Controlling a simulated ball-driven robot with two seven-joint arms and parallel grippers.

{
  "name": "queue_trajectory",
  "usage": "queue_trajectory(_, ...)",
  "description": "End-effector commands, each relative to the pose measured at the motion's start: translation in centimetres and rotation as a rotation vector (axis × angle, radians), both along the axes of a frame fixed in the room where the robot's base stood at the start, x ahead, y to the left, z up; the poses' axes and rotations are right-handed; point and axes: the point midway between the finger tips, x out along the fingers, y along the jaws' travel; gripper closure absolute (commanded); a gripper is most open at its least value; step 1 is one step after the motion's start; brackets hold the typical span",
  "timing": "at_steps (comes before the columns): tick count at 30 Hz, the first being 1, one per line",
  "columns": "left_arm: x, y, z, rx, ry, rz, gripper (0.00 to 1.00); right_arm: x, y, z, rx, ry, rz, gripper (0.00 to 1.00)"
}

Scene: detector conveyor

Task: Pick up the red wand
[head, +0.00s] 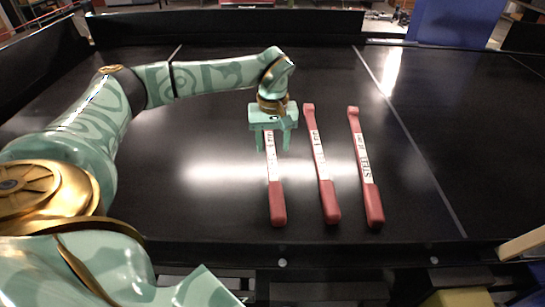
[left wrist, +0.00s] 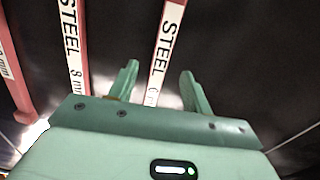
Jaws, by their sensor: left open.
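Three red wands with white labels lie side by side on the black conveyor, handles toward me. The left wand (head: 277,204) is under my left gripper (head: 273,143), which hides its far end. The middle wand (head: 327,196) and the right wand (head: 370,193) lie to its right. My left gripper is open, pointing down, its fingers on either side of the left wand's shaft. In the left wrist view this wand (left wrist: 166,45), labelled STEEL, runs between the two fingers (left wrist: 158,90). I cannot tell how far the fingertips are above the belt. My right gripper is not in view.
The black conveyor belt (head: 200,205) is bare around the wands. A raised dark rail (head: 230,25) closes its far side, and a dark front edge (head: 330,255) runs nearest me. A wooden piece (head: 522,244) and a yellow block (head: 460,298) are at the lower right.

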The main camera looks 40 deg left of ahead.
Motion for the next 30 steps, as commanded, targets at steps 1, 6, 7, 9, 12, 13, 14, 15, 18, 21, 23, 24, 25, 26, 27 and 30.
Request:
queue_trajectory(1,0.0,0.0,-0.4,-0.001,0.002,0.0,0.51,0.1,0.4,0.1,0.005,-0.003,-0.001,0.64)
queue_trajectory(6,0.3,0.5,-2.9,-0.001,0.005,0.001,0.51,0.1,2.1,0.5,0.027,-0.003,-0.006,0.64)
queue_trajectory(7,0.4,0.6,-3.4,-0.001,0.005,0.001,0.51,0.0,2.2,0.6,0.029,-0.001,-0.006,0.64)
queue_trajectory(9,0.4,0.6,-4.4,-0.001,0.004,-0.001,0.51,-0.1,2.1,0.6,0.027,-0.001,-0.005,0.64)
queue_trajectory(12,0.4,0.6,-5.2,0.0,0.0,-0.001,0.51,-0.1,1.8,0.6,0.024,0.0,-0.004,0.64)
queue_trajectory(13,0.4,0.6,-5.3,0.0,0.0,-0.001,0.51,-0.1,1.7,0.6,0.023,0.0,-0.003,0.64)
queue_trajectory(14,0.4,0.6,-5.3,0.0,0.0,-0.001,0.51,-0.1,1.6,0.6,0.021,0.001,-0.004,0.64)
queue_trajectory(15,0.4,0.6,-5.3,0.0,0.0,-0.001,0.51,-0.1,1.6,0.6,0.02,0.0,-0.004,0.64)
queue_trajectory(18,0.4,0.6,-5.3,0.0,0.0,-0.001,0.51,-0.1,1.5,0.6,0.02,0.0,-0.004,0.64)
queue_trajectory(21,0.4,0.6,-5.3,0.0,0.0,-0.001,0.76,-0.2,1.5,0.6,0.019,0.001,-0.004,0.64)
queue_trajectory(23,0.4,0.6,-5.3,0.0,0.0,-0.001,0.93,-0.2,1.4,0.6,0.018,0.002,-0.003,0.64)
queue_trajectory(24,0.4,0.6,-5.2,0.0,0.0,-0.001,1.0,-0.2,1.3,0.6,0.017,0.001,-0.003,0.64)
queue_trajectory(25,0.4,0.6,-5.2,0.0,0.0,-0.001,1.0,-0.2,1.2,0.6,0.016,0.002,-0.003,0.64)
queue_trajectory(26,0.4,0.6,-5.2,-0.001,-0.001,-0.001,1.0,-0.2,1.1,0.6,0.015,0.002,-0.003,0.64)
queue_trajectory(27,0.4,0.6,-5.2,-0.001,-0.001,-0.001,1.0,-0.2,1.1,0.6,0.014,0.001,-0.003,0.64)
queue_trajectory(30,0.4,0.6,-5.2,-0.001,-0.001,-0.001,1.0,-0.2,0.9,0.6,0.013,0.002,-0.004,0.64)
